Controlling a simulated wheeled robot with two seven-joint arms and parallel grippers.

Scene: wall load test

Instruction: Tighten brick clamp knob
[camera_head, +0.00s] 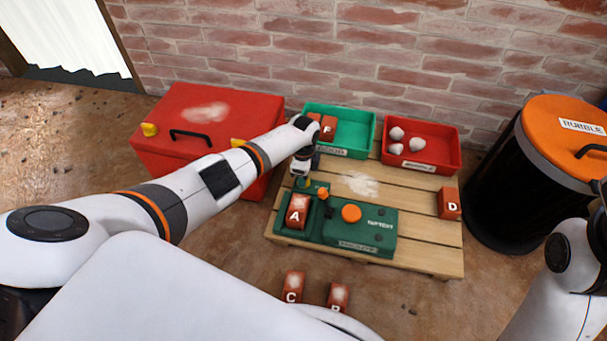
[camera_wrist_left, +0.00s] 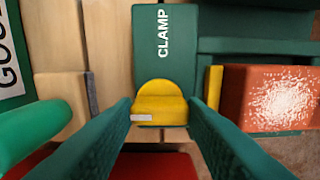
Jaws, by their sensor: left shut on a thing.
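The yellow clamp knob (camera_wrist_left: 160,104) sits at the end of the green block marked CLAMP (camera_wrist_left: 165,45) in the left wrist view. My left gripper (camera_head: 302,174) is shut on the knob, with one dark green finger on each side of it. The knob is mostly hidden in the head view. Red brick A (camera_head: 297,212) lies in the left bay of the green tester (camera_head: 385,239). In the left wrist view a red brick with a white dusty patch (camera_wrist_left: 285,98) lies right of the knob, beside a yellow pad (camera_wrist_left: 214,87). My right gripper is out of view.
A green tray (camera_head: 366,135) with bricks and a red tray (camera_head: 451,142) with pale lumps stand behind on the pallet (camera_head: 440,256). Brick D (camera_head: 449,203) sits at the pallet's right. Bricks C (camera_head: 292,284) and another (camera_head: 338,296) lie in front. A rubble bin (camera_head: 510,190) stands right.

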